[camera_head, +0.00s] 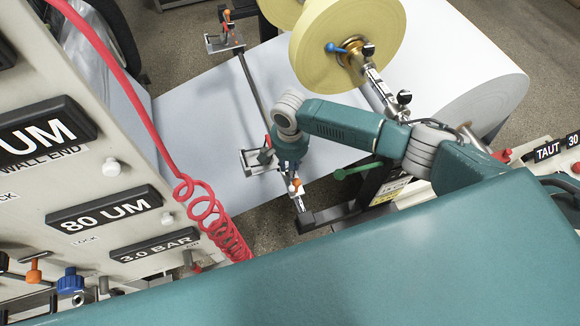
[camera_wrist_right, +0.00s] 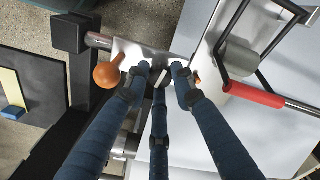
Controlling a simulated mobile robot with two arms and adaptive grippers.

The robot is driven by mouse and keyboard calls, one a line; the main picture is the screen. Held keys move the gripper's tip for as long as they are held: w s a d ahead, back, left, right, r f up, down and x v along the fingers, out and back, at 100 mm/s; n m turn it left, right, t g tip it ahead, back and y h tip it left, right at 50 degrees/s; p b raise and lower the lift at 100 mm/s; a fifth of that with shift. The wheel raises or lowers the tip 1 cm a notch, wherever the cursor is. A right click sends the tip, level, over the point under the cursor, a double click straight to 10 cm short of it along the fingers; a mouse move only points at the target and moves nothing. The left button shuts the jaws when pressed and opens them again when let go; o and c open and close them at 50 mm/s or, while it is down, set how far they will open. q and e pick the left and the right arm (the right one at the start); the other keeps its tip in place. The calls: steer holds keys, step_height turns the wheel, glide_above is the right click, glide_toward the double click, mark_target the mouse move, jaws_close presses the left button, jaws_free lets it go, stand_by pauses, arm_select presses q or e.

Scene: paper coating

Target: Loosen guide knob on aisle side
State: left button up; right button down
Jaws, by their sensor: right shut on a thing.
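My right gripper (camera_wrist_right: 160,76) is closed at the near edge guide in the right wrist view. Its dark blue fingers meet around a small part, taken as the guide knob, which the fingertips mostly hide. An orange ball knob (camera_wrist_right: 108,75) stands just left of the fingertips, apart from them. A bit of orange also shows beside the right finger. In the head view my right wrist covers much of the guide bar (camera_head: 254,86) at its near end, where an orange knob (camera_head: 296,187) shows. My left gripper is out of view.
A red-handled wire bracket (camera_wrist_right: 253,95) lies right of the fingers. The yellow roll (camera_head: 345,45) and white paper roll (camera_head: 497,95) stand behind my arm. A red coiled hose (camera_head: 192,190) hangs beside the labelled panel (camera_head: 110,175). A green handle (camera_head: 357,171) is near my forearm.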

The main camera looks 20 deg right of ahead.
steer(key=shift+s+a+r+p, duration=0.1)
steer(key=shift+a+p, duration=0.05)
steer(key=shift+p, duration=0.15)
steer(key=n+p, duration=0.2)
steer(key=p, duration=0.1)
steer(key=shift+s+a+r+n+p, duration=0.1)
steer(key=shift+n+p, duration=0.65)
steer(key=shift+n, duration=0.45)
steer(key=n, duration=0.1)
steer(key=n+p, duration=0.1)
steer(key=n, duration=0.1)
steer(key=shift+f+n, duration=0.25)
steer(key=shift+n, duration=0.05)
steer(key=n, duration=0.2)
steer(key=shift+n, duration=0.4)
steer(key=n, duration=0.3)
steer(key=shift+d+n+p, duration=0.2)
steer(key=shift+n+p, duration=0.1)
steer(key=shift+p, duration=0.05)
steer(key=shift+n, duration=1.5)
steer(key=shift+w+d+r, duration=0.1)
steer(key=shift+w, duration=0.15)
